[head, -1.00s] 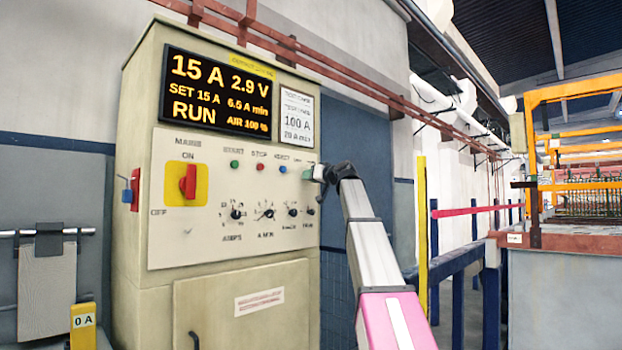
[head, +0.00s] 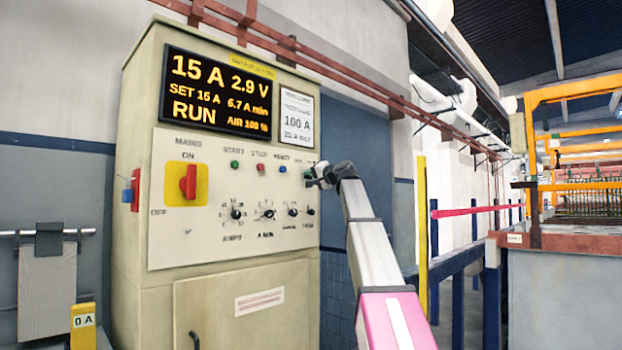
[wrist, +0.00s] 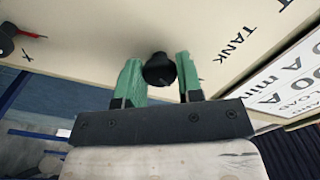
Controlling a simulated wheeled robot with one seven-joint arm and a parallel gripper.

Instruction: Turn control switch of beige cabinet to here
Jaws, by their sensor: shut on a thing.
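The beige cabinet (head: 215,285) stands left of centre in the head view, with a pale control panel on its front. My gripper (head: 310,175) is at the panel's upper right edge. In the wrist view, a black switch knob (wrist: 160,70) sits between the two green fingers of my gripper (wrist: 159,78), which is shut on it. The word TANK is printed on the panel to the right of the knob. In the head view, my gripper hides this knob, and its pointing direction cannot be told.
A red mains switch (head: 188,182) on a yellow plate is at the panel's left. Small buttons and black dials (head: 236,213) fill the panel. A display (head: 217,92) reads 15 A, 2.9 V, RUN. A blue railing (head: 455,262) and a tank (head: 560,295) stand at right.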

